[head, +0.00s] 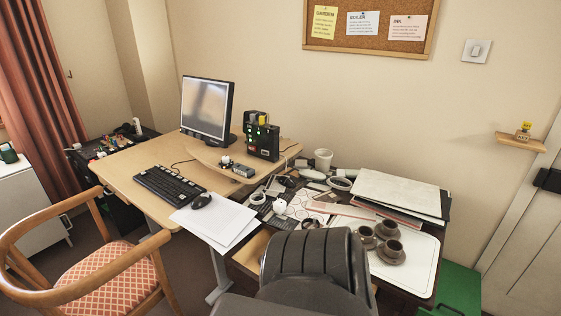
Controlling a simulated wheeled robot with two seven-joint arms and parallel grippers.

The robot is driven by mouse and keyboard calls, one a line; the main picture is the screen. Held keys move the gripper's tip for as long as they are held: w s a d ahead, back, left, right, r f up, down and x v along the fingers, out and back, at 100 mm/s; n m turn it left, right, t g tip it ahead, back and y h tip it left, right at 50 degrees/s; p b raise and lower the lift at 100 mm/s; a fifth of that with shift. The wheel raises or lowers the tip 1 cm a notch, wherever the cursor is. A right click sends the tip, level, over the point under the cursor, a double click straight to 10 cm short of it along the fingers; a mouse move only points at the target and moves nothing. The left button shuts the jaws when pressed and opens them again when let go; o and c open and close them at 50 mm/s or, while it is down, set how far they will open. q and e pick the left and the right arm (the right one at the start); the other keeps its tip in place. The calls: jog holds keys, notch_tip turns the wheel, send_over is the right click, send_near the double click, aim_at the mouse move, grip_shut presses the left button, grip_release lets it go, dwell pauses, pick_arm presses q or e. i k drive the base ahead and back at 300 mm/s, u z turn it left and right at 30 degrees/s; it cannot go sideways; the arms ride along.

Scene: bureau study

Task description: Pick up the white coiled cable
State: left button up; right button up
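Neither of my grippers is in view, and nothing is seen touching the coil.
Folders (400,190), a white tray (422,270) with several dark cups, and loose papers crowd the desk. A dark ribbed shape (315,262), seemingly a chair back, blocks its front. A wooden armchair (95,265) stands left, a green box (458,287) right.

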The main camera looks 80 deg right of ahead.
aim_at(262, 194)
jog(key=z, duration=3.2)
jog(key=i, duration=0.2)
jog(key=u, duration=0.05)
